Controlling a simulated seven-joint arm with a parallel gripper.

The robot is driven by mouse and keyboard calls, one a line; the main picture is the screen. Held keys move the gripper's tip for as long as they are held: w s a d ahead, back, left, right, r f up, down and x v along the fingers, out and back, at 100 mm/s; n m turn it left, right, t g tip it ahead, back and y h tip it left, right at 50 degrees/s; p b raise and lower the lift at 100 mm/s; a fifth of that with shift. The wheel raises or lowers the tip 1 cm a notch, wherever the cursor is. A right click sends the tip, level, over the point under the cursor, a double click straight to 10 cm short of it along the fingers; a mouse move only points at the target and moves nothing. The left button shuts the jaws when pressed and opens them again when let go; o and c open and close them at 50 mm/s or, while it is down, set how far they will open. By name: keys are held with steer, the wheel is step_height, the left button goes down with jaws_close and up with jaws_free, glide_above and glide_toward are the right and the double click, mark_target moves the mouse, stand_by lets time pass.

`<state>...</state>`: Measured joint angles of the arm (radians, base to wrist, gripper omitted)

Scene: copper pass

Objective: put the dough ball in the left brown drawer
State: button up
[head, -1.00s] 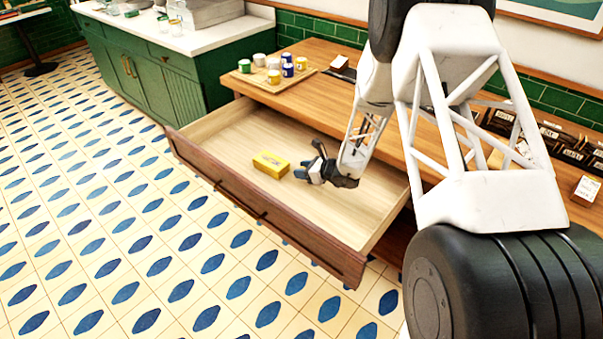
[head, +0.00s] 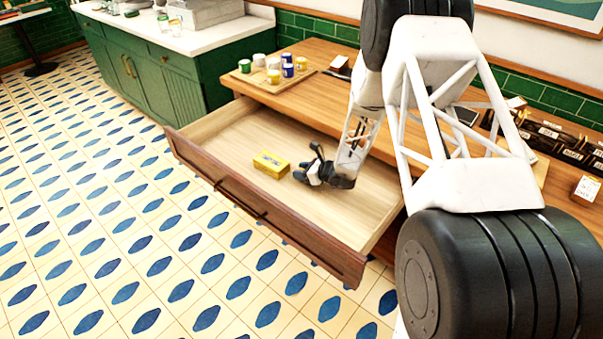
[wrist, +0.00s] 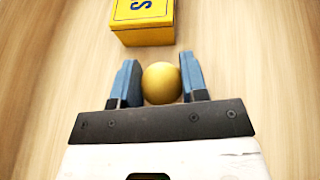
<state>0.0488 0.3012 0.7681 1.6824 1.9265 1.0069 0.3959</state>
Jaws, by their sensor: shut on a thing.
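The dough ball (wrist: 161,83) is a yellow-tan sphere between the two blue fingertips of my gripper (wrist: 156,82) in the wrist view. My gripper is shut on it. In the head view my gripper (head: 308,172) is low inside the open brown drawer (head: 230,134), right of a yellow box; the ball cannot be made out there. The drawer has a dark brown front and a pale wooden floor. I cannot tell whether the ball touches the floor.
A yellow box (head: 271,164) lies on the drawer floor, just ahead of my fingertips; it also shows in the wrist view (wrist: 142,22). Drawer floor is free around it. A wooden tray (head: 262,84) with several cups stands on the counter (head: 325,97) behind.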

steer(key=shift+f, duration=0.45)
steer(key=o, duration=0.9)
steer(key=shift+f, duration=0.1)
steer(key=v, duration=1.2)
